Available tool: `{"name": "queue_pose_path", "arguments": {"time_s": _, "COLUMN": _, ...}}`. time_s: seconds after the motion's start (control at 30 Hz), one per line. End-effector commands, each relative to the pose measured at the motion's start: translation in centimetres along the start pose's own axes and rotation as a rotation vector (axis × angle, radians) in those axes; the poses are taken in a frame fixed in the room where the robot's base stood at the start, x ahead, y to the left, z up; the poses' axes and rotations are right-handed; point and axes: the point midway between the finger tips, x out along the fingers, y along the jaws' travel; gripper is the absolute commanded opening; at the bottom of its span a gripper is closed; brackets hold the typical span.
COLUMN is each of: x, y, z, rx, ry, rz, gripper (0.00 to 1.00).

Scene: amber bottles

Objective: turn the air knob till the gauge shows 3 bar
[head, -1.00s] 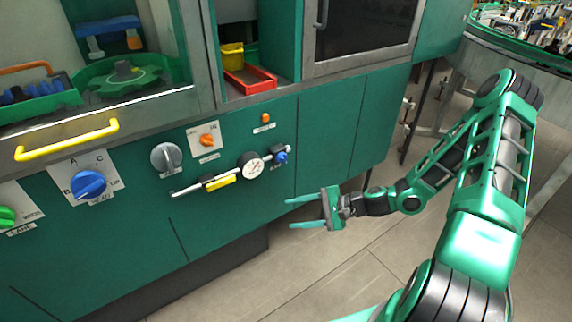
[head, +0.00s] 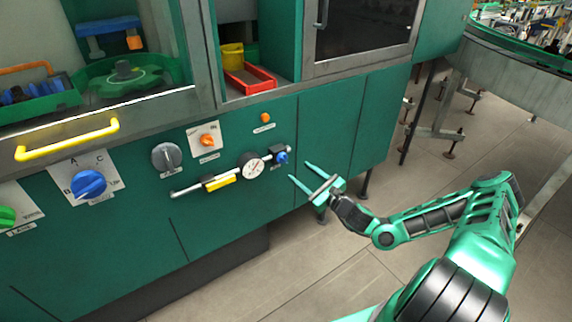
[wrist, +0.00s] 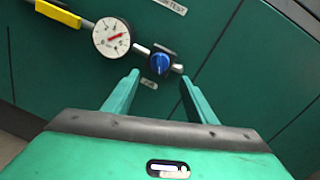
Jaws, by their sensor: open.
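The air knob (head: 281,157) is small and blue, at the right end of a pipe on the green machine front. In the wrist view the blue knob (wrist: 160,64) lies ahead, beyond and between the fingertips. The round white gauge (head: 252,167) is just left of it; in the wrist view the gauge (wrist: 112,37) shows a red needle pointing up and right, its numbers too small to read. My gripper (head: 299,172) is open and empty, to the right of and below the knob in the head view. Its fingers (wrist: 157,83) point at the panel, apart from the knob.
A yellow valve handle (head: 220,182) sits on the pipe left of the gauge. A grey knob (head: 166,156), an orange switch (head: 208,140) and a large blue selector (head: 89,184) are further left. The panel right of the air knob is bare.

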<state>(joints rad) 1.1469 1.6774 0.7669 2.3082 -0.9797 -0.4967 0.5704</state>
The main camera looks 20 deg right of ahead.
Motion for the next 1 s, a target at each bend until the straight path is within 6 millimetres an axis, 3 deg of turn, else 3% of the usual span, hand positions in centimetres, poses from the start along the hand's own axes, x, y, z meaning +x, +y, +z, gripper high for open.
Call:
{"name": "queue_pose_path", "arguments": {"time_s": 0.3, "x": 5.7, "y": 0.0, "z": 0.1, "rx": -0.003, "ry": -0.002, "rz": 0.001, "gripper": 0.52}}
{"name": "queue_pose_path", "arguments": {"time_s": 0.5, "x": 8.0, "y": 0.1, "z": 0.0, "rx": -0.003, "ry": -0.001, "rz": 0.001, "gripper": 0.52}}
{"name": "queue_pose_path", "arguments": {"time_s": 0.93, "x": 8.8, "y": 0.0, "z": 0.1, "rx": -0.002, "ry": 0.0, "rz": 0.001, "gripper": 0.52}}
{"name": "queue_pose_path", "arguments": {"time_s": 1.0, "x": 8.8, "y": 0.0, "z": 0.1, "rx": -0.002, "ry": 0.0, "rz": 0.001, "gripper": 0.35}}
